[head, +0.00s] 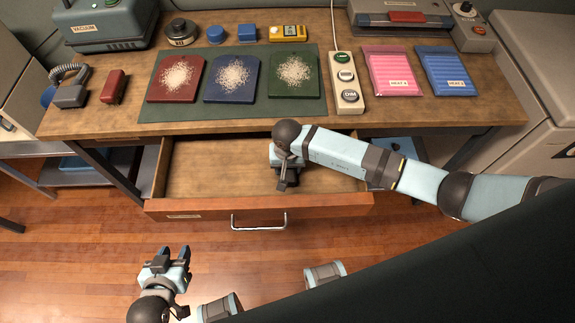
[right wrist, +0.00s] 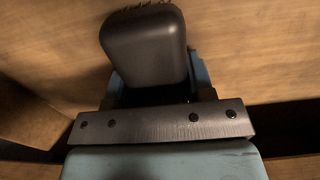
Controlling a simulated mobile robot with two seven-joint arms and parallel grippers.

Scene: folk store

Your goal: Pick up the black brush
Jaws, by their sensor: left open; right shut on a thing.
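The black brush (right wrist: 145,48) shows in the right wrist view as a dark rounded block with bristles at its top edge. My right gripper (right wrist: 158,82) is shut on it, with blue fingers on either side. In the head view my right gripper (head: 286,172) is over the open drawer (head: 210,168), and the arm and hand hide most of the brush. Whether the brush touches the drawer floor I cannot tell. My left gripper (head: 174,256) is open and empty, low in front of the drawer.
The drawer handle (head: 259,226) faces me. The bench (head: 120,125) above holds a green mat (head: 190,112) with three coloured pads, a button strip (head: 345,85), a pink packet (head: 392,72) and a blue packet (head: 445,70). The rest of the drawer looks empty.

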